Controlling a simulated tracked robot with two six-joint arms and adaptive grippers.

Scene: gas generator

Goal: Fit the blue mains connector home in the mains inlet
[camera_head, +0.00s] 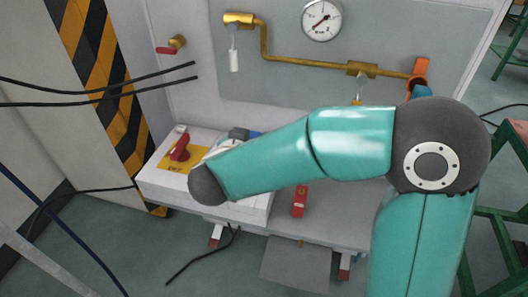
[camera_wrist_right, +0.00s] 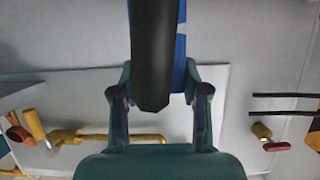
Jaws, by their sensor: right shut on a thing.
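My right gripper (camera_wrist_right: 158,85) is shut on the blue mains connector (camera_wrist_right: 180,62), which lies between its two fingers in the right wrist view. A thick black part (camera_wrist_right: 152,50) crosses in front of the connector and hides much of it. In the head view my right forearm covers most of the gripper. My left gripper is in neither view.
The white box (camera_head: 160,183) carries a red rotary switch (camera_head: 180,149) on a yellow plate. A red part (camera_head: 300,200) sits right of it. Brass pipe (camera_head: 310,62), a gauge (camera_head: 322,19) and valves line the panel behind. Black cables (camera_head: 120,88) hang at left.

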